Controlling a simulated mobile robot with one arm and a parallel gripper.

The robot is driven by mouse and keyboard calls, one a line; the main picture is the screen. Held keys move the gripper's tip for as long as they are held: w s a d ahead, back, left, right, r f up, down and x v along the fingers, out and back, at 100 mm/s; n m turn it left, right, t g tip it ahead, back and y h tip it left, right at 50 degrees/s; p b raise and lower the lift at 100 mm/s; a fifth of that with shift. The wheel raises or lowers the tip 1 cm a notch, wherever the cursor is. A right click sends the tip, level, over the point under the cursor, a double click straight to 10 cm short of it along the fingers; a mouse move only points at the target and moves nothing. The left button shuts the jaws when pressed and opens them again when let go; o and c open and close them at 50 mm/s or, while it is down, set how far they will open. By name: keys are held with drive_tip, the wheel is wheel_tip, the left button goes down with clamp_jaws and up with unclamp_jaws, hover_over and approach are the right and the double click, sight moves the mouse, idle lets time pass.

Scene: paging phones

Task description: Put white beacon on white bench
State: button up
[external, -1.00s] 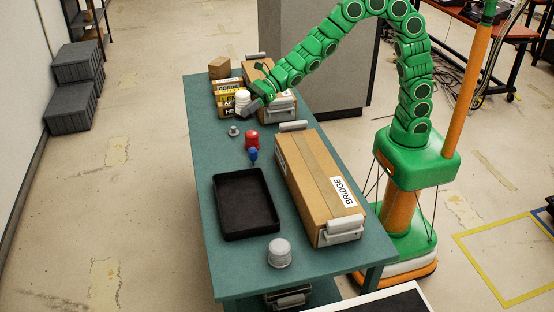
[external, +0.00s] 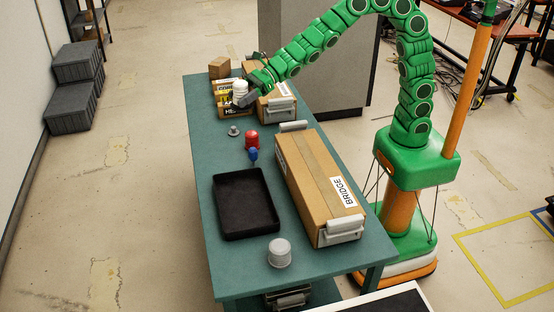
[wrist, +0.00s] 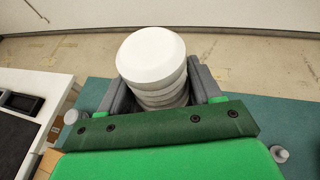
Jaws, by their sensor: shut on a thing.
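The white beacon (external: 239,90) is a ridged white cylinder with a round top. It also fills the space between the fingers in the wrist view (wrist: 152,58). My gripper (external: 245,96) is shut on it, with one grey finger on each side (wrist: 160,88). It holds the beacon at the far end of the teal table (external: 208,190), in front of the yellow-labelled boxes. A white-topped surface (wrist: 55,84) shows at the left of the wrist view; I cannot tell for sure whether it is the white bench.
Cardboard boxes (external: 318,180) line the table's right side. A black tray (external: 230,232), a red beacon (external: 252,140), a blue item (external: 253,155), a small grey piece (external: 234,131) and a grey-white beacon (external: 279,252) stand on the table. A white-edged surface (external: 418,290) shows at the bottom.

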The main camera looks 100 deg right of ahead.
sight(237, 109)
drive_tip(key=shift+w+a+f+h, duration=0.15)
drive_tip(key=shift+w+a+f, duration=0.2)
drive_tip(key=shift+w+a, duration=0.25)
drive_tip(key=shift+w+a+f+h, duration=0.15)
drive_tip(key=shift+w+a+f, duration=0.15)
drive_tip(key=shift+w+a, duration=0.2)
drive_tip(key=w+a+m+h, duration=0.1)
drive_tip(key=w+a, duration=0.2)
drive_tip(key=a, duration=0.6)
drive_tip(key=w+a+m+h, duration=0.1)
drive_tip(key=w+a, duration=0.1)
drive_tip(key=a, duration=0.8)
drive_tip(key=s+a+r+m+h, duration=0.1)
drive_tip(key=s+a, duration=0.1)
drive_tip(key=a, duration=0.7)
drive_tip(key=s+a, duration=0.2)
drive_tip(key=a, duration=0.7)
drive_tip(key=s+a, duration=1.2)
drive_tip(key=a, duration=0.3)
drive_tip(key=s+a, duration=1.2)
drive_tip(key=a, duration=0.2)
drive_tip(key=shift+t, duration=0.4)
drive_tip(key=shift+w+a+f, duration=0.1)
drive_tip(key=shift+w+f, duration=0.05)
drive_tip(key=shift+f, duration=15.2)
drive_tip(key=shift+f, duration=0.4)
